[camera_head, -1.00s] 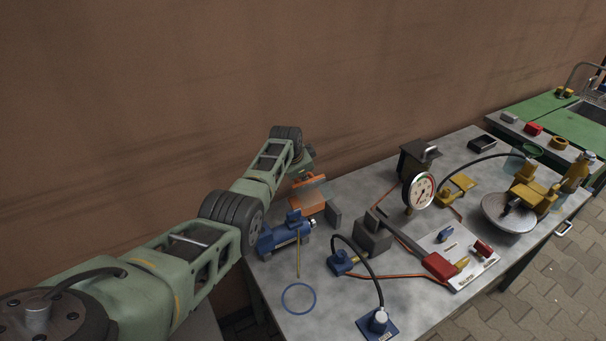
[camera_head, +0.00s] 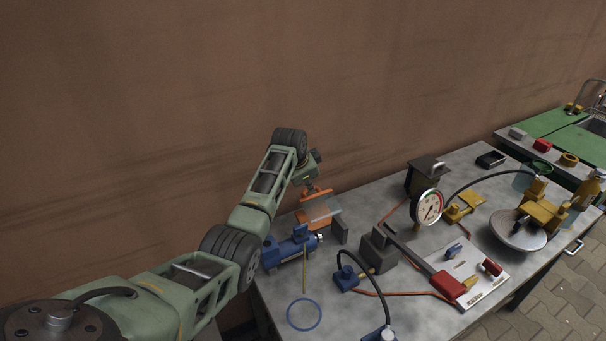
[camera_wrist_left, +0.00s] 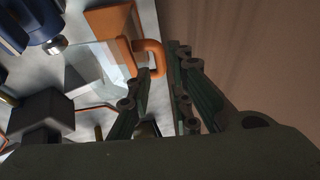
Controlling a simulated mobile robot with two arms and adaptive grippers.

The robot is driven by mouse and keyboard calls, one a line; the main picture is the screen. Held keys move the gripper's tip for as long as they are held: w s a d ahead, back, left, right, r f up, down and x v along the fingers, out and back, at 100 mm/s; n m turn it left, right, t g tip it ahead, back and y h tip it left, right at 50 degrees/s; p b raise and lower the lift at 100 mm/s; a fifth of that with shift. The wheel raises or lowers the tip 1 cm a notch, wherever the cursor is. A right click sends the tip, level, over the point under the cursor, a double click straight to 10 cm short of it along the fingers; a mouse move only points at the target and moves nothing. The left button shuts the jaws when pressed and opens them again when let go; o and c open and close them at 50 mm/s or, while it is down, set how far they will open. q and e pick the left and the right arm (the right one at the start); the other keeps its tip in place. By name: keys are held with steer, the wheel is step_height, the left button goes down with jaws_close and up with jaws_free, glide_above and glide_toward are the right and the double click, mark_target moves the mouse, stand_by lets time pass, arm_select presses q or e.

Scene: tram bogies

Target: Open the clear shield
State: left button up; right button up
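The clear shield (camera_head: 322,211) is a see-through panel on an orange base near the wall side of the bench. An orange handle (camera_head: 316,191) stands at its back edge. In the left wrist view the clear shield (camera_wrist_left: 108,65) shows as a glassy sheet, with the looped orange handle (camera_wrist_left: 153,57) right by my fingertips. My left gripper (camera_wrist_left: 163,60) has its fingers apart, close to the handle. I cannot tell whether they touch or straddle it. In the head view the left gripper (camera_head: 311,179) is small and partly hidden behind its wrist. My right gripper is out of view.
A blue cylinder device (camera_head: 287,250) sits just left of the shield, and a dark grey block (camera_head: 379,250) to its right. The brown wall stands behind.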

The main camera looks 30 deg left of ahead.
arm_select(q)
steer(key=v, duration=0.6)
steer(key=shift+s+r, duration=0.25)
stand_by(0.3)
